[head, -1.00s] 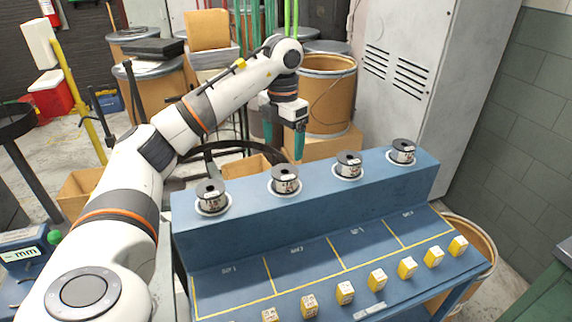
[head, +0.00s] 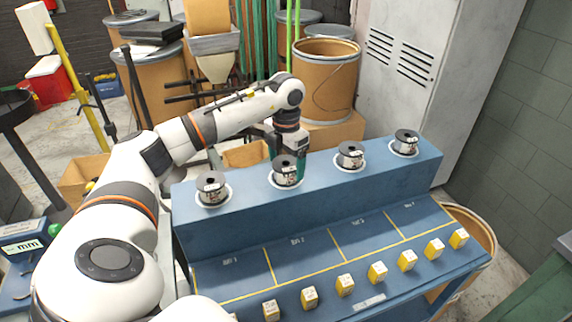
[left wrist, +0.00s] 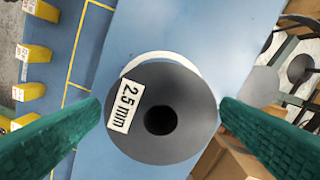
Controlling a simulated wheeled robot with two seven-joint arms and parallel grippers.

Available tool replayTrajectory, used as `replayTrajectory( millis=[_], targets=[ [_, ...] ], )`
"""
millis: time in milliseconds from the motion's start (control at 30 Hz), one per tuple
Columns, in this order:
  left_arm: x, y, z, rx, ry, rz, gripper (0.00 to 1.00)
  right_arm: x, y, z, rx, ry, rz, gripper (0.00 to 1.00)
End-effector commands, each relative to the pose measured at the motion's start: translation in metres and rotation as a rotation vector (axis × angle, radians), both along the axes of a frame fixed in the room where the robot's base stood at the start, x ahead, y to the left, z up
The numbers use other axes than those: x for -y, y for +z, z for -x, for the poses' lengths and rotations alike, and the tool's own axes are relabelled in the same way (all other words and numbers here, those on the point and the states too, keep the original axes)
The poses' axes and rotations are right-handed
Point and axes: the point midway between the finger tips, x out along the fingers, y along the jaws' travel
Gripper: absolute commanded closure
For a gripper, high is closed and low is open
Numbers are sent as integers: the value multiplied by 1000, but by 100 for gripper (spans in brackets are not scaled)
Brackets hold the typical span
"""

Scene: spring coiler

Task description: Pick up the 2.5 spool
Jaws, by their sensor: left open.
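The 2.5 mm spool (left wrist: 185,100) is a dark round reel with a centre hole and a white "2.5mm" label, seen from above in the left wrist view. In the head view it appears to be the second spool from the left (head: 286,171), on the blue raised shelf. My left gripper (head: 296,158) is open, with teal fingers, and is down at this spool. In the left wrist view its two fingers (left wrist: 160,110) stand on either side of the spool, with nothing held. The spool partly hides the fingers in the head view. My right gripper is not seen.
Other spools stand on the shelf: one at left (head: 211,188), two at right (head: 349,155), (head: 405,142). The blue bench (head: 310,250) has yellow-lined bays, empty, with several yellow blocks (head: 346,285) along its front. A brown drum (head: 326,80) and grey cabinet (head: 410,60) stand behind.

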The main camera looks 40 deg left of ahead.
Motion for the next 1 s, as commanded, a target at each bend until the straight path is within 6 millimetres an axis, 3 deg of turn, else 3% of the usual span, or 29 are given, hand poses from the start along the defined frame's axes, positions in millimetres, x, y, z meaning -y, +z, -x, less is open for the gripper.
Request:
replayTrajectory(
  millis=[133,367,733,1000],
  targets=[
    [0,-13,0,0,0,0,14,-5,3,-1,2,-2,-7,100],
    [0,-15,0,1,0,0,14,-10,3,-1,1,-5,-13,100],
    [0,-15,0,1,0,0,73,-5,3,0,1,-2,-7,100],
    [0,-11,-1,4,0,0,74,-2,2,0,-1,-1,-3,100]
  ],
)
